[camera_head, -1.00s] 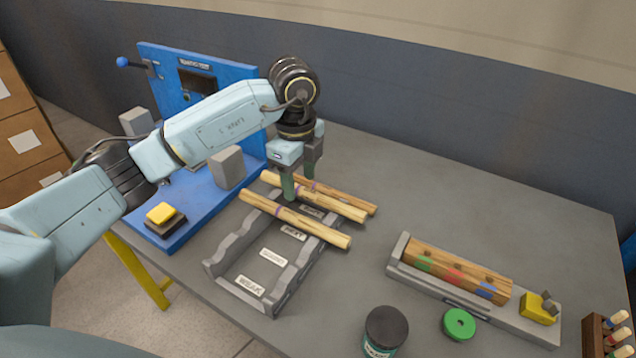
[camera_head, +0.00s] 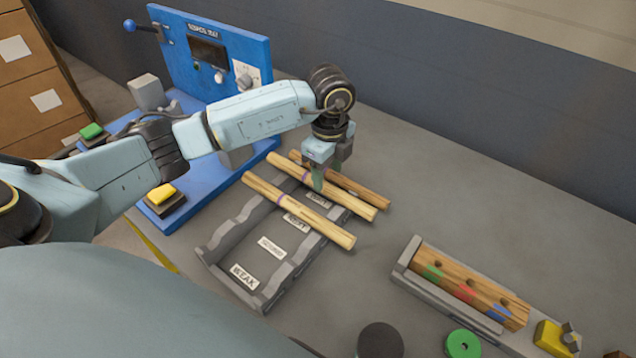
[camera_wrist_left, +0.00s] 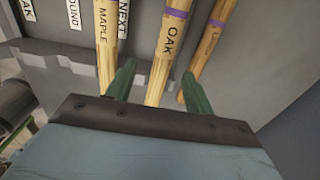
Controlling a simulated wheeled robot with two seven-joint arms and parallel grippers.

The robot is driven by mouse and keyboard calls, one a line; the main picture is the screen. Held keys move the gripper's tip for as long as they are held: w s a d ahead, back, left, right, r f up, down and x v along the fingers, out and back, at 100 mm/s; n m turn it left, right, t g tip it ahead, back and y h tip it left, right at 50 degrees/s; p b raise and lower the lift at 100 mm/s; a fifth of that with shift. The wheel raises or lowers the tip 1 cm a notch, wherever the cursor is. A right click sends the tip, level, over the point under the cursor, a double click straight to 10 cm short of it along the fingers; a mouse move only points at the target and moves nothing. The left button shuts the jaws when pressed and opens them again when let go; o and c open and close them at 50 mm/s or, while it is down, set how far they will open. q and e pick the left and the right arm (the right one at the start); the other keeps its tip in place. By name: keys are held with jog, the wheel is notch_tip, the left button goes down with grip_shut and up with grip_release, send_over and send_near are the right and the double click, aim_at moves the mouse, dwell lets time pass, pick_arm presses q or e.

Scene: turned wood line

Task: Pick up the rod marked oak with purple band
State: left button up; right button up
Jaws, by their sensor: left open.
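The rod marked OAK (camera_wrist_left: 172,40) is pale wood with a purple band and lies between my left gripper's two green fingers (camera_wrist_left: 158,88) in the left wrist view. In the head view it is the middle rod (camera_head: 353,199) of three on the grey rack (camera_head: 228,280). My left gripper (camera_head: 328,178) is open, pointing down over this rod. I cannot tell whether its fingers touch the rod. A rod marked MAPLE (camera_wrist_left: 103,40) lies to the left of it. A darker rod (camera_wrist_left: 208,45) with a purple band lies to the right, its label unclear. My right gripper is not in view.
The rack carries labels, including WEAK and NEXT. A blue machine (camera_head: 225,55) with a lever stands behind it. A grey holder (camera_head: 402,268) with a colour-marked wooden block (camera_head: 470,285) lies at right, near a green ring (camera_head: 463,344) and a dark-lidded jar (camera_head: 380,340). Bare table lies between.

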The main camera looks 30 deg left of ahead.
aim_at(330, 186)
pick_arm(q)
jog(key=f, duration=0.5)
jog(key=shift+w+d, duration=0.15)
jog(key=shift+w, duration=0.1)
jog(key=shift+c, duration=0.4)
jog(key=c, duration=1.1)
jog(key=shift+o, duration=0.2)
jog(key=shift+r, duration=0.1)
